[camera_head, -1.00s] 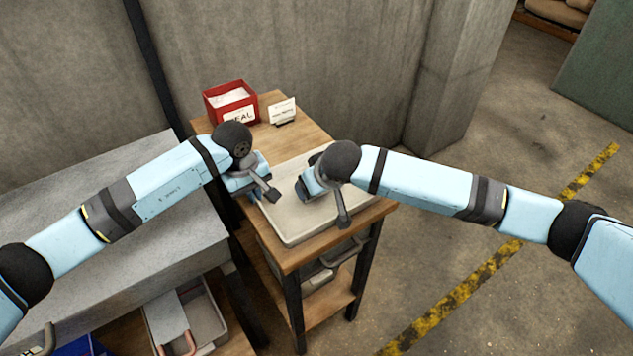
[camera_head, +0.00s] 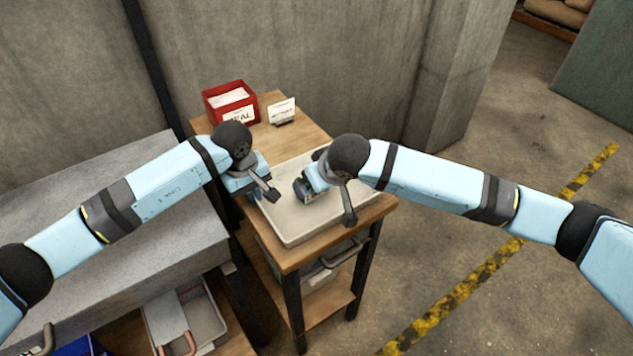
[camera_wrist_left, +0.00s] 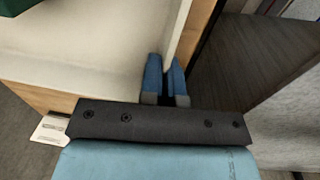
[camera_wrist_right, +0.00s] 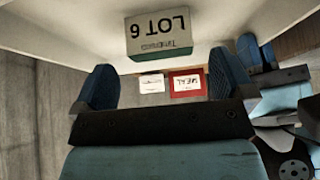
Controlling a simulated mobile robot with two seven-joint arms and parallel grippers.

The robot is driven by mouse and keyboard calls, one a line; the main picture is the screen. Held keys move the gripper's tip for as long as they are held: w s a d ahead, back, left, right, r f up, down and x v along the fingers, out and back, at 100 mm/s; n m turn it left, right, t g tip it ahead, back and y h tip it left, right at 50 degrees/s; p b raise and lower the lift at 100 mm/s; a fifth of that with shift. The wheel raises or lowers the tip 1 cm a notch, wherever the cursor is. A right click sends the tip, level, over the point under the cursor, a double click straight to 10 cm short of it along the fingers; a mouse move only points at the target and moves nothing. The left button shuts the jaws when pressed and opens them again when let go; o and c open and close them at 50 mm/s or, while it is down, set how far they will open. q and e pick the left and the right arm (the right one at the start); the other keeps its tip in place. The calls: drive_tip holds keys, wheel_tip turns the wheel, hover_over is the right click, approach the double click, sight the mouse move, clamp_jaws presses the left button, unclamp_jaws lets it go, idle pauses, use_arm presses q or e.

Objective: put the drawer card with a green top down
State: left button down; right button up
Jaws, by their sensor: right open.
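The drawer card (camera_wrist_right: 158,36) is a grey block lettered LOT 6, upside down in the right wrist view, with a green edge. It sits in the pale tray (camera_head: 293,236); in the head view it is a small dark shape (camera_head: 304,190) by my right gripper. My right gripper (camera_wrist_right: 155,85) is open, its fingers wide apart, with the card ahead of the gap. My left gripper (camera_wrist_left: 166,85) is shut on the tray's rim at its left side. A green patch (camera_wrist_left: 40,8) shows at the left wrist view's top left corner.
The tray is on a wooden table (camera_head: 292,138). A grey bench (camera_head: 100,255) is at left. Open floor lies to the right.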

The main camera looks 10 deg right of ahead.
drive_tip(key=v, duration=0.9)
drive_tip(key=shift+w, duration=0.1)
use_arm(q)
drive_tip(key=c, duration=1.3)
unclamp_jaws()
drive_tip(key=shift+o, duration=0.2)
drive_tip(key=shift+r, duration=0.1)
